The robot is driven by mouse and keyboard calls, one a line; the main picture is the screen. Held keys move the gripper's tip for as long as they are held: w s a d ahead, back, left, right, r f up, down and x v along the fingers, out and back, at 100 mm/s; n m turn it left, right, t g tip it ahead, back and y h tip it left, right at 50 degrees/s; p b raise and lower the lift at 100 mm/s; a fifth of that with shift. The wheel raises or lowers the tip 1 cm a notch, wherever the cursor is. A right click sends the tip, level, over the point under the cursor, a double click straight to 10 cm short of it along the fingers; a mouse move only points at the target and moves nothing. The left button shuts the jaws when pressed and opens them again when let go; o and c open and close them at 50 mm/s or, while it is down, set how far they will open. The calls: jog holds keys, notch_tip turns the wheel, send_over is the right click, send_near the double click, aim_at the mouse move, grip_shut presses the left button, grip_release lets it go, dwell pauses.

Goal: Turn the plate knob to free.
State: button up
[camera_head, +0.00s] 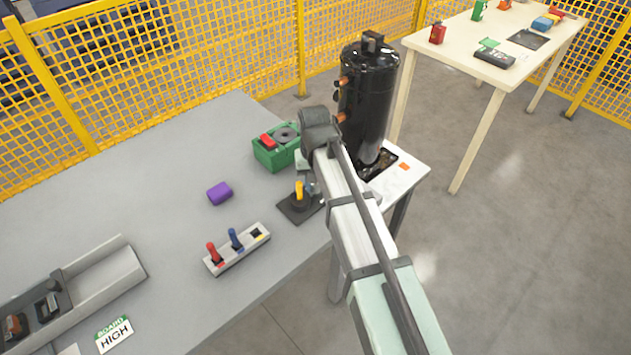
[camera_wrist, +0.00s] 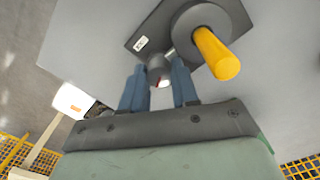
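The dark square plate (camera_head: 287,210) lies near the table's right edge, with an upright yellow handle (camera_head: 299,190) on it. In the wrist view the plate (camera_wrist: 133,38) carries a round grey hub (camera_wrist: 190,22), the yellow handle (camera_wrist: 217,55) and a small dark knob (camera_wrist: 158,67) with a pale, red-marked end. A white label (camera_wrist: 141,43) beside them is too small to read. My gripper (camera_wrist: 160,75) has its two blue fingers on either side of the small knob. I cannot tell whether they touch it. In the head view my arm hides most of the gripper.
A black compressor (camera_head: 368,95) stands behind my arm. A green box with a red part (camera_head: 272,155) stands behind the plate. A switch block (camera_head: 238,250) and a purple cylinder (camera_head: 219,193) lie left. The grey table (camera_head: 110,190) is clear at its middle left.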

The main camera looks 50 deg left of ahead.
jog(key=o, duration=0.5)
jog(key=shift+c, duration=0.2)
jog(key=shift+s, duration=0.1)
